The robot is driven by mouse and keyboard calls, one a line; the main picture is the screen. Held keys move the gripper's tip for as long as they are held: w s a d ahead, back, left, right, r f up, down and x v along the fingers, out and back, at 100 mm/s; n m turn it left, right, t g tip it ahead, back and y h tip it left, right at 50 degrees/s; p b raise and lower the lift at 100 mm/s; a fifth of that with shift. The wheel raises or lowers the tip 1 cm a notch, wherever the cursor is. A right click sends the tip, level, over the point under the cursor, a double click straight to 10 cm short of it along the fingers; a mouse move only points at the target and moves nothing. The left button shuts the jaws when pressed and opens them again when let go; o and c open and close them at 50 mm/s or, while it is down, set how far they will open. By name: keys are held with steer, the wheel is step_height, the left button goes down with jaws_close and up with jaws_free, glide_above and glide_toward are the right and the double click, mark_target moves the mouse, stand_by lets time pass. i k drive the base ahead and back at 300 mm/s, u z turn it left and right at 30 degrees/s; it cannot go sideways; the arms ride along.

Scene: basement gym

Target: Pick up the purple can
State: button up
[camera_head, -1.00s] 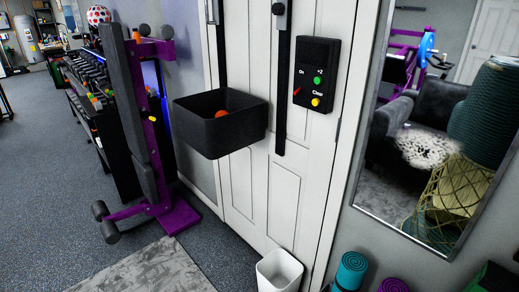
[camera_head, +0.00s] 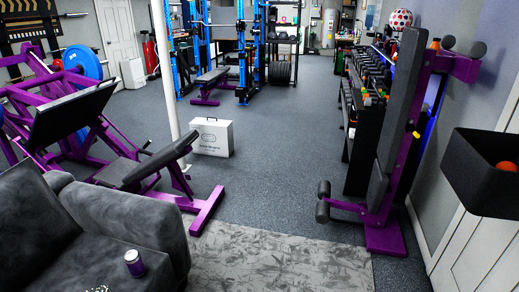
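The purple can (camera_head: 134,263) stands upright at the bottom left of the head view. It is small, with a purple body and a pale silver top. It rests on or just in front of the dark grey sofa (camera_head: 125,225); I cannot tell exactly what surface is under it. A patch of speckled white shows at the bottom edge beside it. My gripper is not in view.
A grey patterned rug (camera_head: 260,262) covers the floor right of the sofa. A purple leg machine (camera_head: 100,125) stands behind the sofa. A purple padded bench (camera_head: 395,150) stands at right. A white box (camera_head: 213,137) sits on the open floor. A black bin (camera_head: 482,170) hangs at right.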

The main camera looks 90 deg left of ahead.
mark_target(133, 260)
steer(key=u, duration=4.1)
steer(key=k, duration=0.45)
steer(key=u, duration=0.6)
steer(key=k, duration=0.8)
steer(key=z, duration=0.45)
steer(key=i, duration=0.6)
steer(key=z, duration=0.65)
steer(key=i, duration=0.7)
steer(key=u, duration=0.55)
steer(key=i, duration=0.6)
steer(key=u, duration=0.55)
